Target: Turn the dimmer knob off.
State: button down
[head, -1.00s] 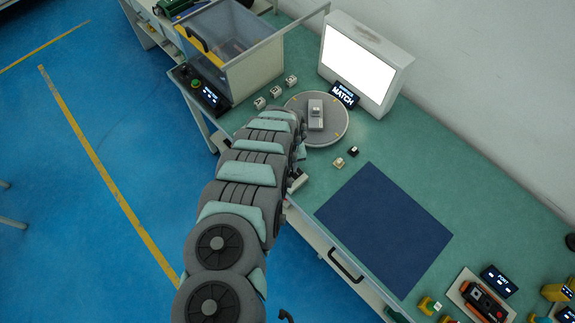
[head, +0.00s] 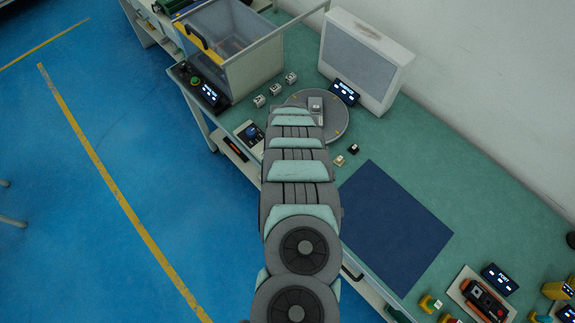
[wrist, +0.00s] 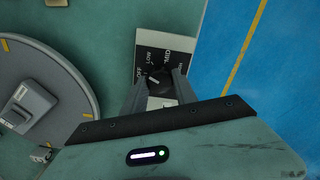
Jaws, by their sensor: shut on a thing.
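The dimmer is a pale plate (wrist: 147,43) with OFF, LOW, MID and a partly covered label around a black knob (wrist: 156,73). In the wrist view, the two fingers of my gripper (wrist: 157,88) are closed on either side of the knob. A small white mark on the knob sits on the side of the OFF label; its exact angle is hard to read. The light panel (head: 360,66) on the bench is dark.
A round turntable (head: 338,128) bears a grey block (head: 316,106). A small display (head: 344,92) stands before the panel. A dark blue mat (head: 393,222) lies on the right.

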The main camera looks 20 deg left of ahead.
jog(key=shift+n+b, duration=0.7)
jog(key=shift+n, duration=1.5)
jog(key=c, duration=1)
grip_release()
jog(key=shift+o, duration=0.2)
notch_tip(320, 180, up, 11)
jog(key=shift+p, duration=0.35)
jog(key=shift+a+f, duration=0.1)
